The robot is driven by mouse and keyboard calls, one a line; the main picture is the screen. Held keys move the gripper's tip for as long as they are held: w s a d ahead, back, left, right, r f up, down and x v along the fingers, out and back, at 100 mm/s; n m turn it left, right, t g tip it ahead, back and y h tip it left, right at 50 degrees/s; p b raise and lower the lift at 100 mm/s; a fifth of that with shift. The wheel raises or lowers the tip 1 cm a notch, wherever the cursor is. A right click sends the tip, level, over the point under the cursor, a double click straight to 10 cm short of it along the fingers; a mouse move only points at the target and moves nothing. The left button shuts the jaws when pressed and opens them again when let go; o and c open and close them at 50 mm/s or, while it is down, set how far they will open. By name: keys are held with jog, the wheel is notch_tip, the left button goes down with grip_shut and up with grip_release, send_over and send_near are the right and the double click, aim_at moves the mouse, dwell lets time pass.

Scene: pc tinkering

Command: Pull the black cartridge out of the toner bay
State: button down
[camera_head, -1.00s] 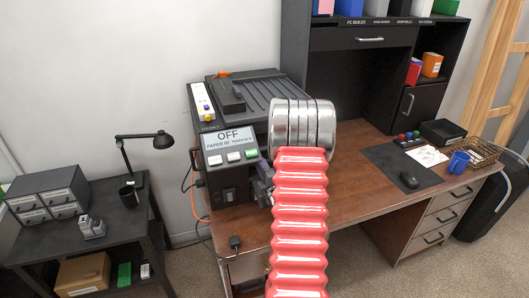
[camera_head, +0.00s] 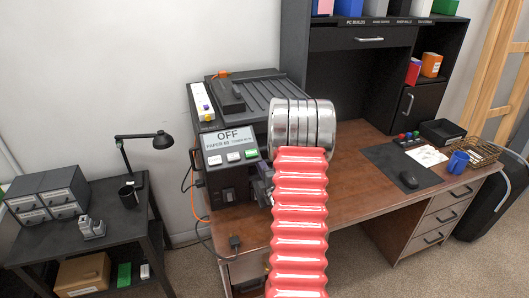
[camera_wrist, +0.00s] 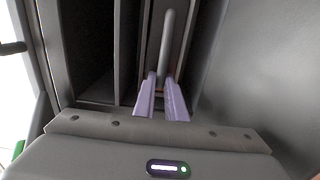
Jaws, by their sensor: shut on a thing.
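The black printer (camera_head: 225,165) stands on the desk, its front panel reading OFF. In the wrist view, my gripper (camera_wrist: 162,86) has two pale purple fingers closed on a grey upright bar-like grip (camera_wrist: 168,40). The grip runs along the front of a dark narrow part, which I take to be the black cartridge (camera_wrist: 183,45). An open dark slot of the bay (camera_wrist: 90,45) is to its left. In the head view, my red and silver arm hides the cartridge and the bay. Only a dark bit of my gripper end shows beside the printer front.
A flat grey wall (camera_wrist: 250,60) is close on the right of the cartridge. Cables hang at the printer's left. The desk's middle is largely clear.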

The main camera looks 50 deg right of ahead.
jog(key=shift+s+a+f, duration=0.1)
jog(key=shift+s, duration=0.1)
jog(key=shift+s+a, duration=0.35)
jog(key=shift+s, duration=0.3)
jog(key=shift+s+a+f, duration=0.1)
jog(key=shift+s+a, duration=0.1)
jog(key=shift+s, duration=0.05)
jog(key=shift+s+a, duration=0.2)
jog(key=shift+s, duration=0.1)
jog(key=shift+s+a, duration=0.15)
jog(key=shift+s, duration=0.15)
jog(key=shift+s+a, duration=0.15)
jog(key=shift+s, duration=0.15)
jog(key=shift+s+a, duration=0.35)
jog(key=shift+s, duration=0.2)
jog(key=c, duration=1.7)
grip_release()
